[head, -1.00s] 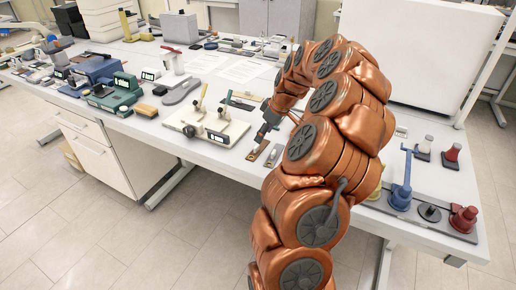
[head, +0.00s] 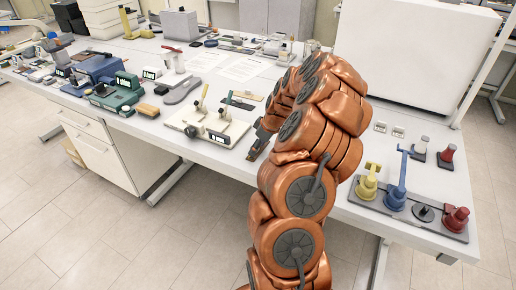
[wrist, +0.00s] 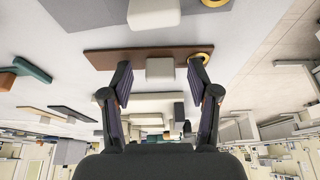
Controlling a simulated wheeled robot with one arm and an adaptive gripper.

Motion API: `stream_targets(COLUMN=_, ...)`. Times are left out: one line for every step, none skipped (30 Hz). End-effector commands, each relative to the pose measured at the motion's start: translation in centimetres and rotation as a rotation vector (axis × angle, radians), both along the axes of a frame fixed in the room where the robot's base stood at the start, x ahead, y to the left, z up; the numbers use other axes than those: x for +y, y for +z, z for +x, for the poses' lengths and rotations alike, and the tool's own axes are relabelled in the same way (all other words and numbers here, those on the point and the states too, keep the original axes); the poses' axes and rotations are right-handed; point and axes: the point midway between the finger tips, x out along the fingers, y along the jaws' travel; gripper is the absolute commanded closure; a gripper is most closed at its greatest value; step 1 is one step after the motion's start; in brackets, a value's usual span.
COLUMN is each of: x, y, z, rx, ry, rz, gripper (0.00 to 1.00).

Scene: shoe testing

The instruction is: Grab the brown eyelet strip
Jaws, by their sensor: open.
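The brown eyelet strip (wrist: 120,57) lies across the upper middle of the wrist view, a flat brown bar with a gold ring (wrist: 201,58) near its right end. A small pale block (wrist: 160,69) shows between the fingers. In the head view my gripper (head: 258,146) is low over the table's front edge, and the strip is mostly hidden there.
A white fixture with two upright levers (head: 210,130) stands left of my gripper on the white table (head: 320,172). Yellow (head: 368,186), blue (head: 397,198) and red (head: 456,219) tools stand on a grey base at the right. A large white box (head: 415,60) stands behind.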

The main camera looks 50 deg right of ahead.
Motion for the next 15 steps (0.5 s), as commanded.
stream_targets(x=0.00, y=-0.01, z=-0.01, rx=0.000, ry=0.000, rz=0.000, gripper=0.40)
stream_targets(x=0.00, y=-0.02, z=-0.01, rx=0.000, ry=0.000, rz=0.000, gripper=0.40)
stream_targets(x=0.00, y=-0.02, z=-0.01, rx=0.000, ry=0.000, rz=0.000, gripper=0.44)
stream_targets(x=0.00, y=-0.02, z=-0.01, rx=0.000, ry=0.000, rz=0.000, gripper=0.47)
stream_targets(x=0.00, y=-0.02, z=-0.01, rx=0.000, ry=0.000, rz=0.000, gripper=0.50)
stream_targets(x=-0.01, y=-0.02, z=-0.02, rx=0.000, ry=0.000, rz=0.000, gripper=0.54)
stream_targets(x=-0.01, y=-0.02, z=-0.02, rx=0.000, ry=0.000, rz=0.000, gripper=0.57)
stream_targets(x=-0.01, y=-0.01, z=-0.03, rx=0.000, ry=0.000, rz=0.000, gripper=0.60)
stream_targets(x=-0.01, y=-0.01, z=-0.03, rx=0.001, ry=0.000, rz=0.000, gripper=0.65)
stream_targets(x=-0.01, y=-0.01, z=-0.03, rx=0.001, ry=0.000, rz=0.000, gripper=0.68)
stream_targets(x=-0.01, y=-0.01, z=-0.03, rx=0.001, ry=0.000, rz=0.000, gripper=0.71)
stream_targets(x=-0.01, y=-0.01, z=-0.03, rx=0.001, ry=0.000, rz=0.001, gripper=0.75)
stream_targets(x=-0.01, y=-0.01, z=-0.03, rx=0.001, ry=0.000, rz=0.001, gripper=0.78)
stream_targets(x=-0.01, y=-0.02, z=-0.04, rx=0.001, ry=0.000, rz=0.001, gripper=0.81)
stream_targets(x=0.00, y=-0.02, z=-0.04, rx=0.001, ry=0.000, rz=0.001, gripper=0.85)
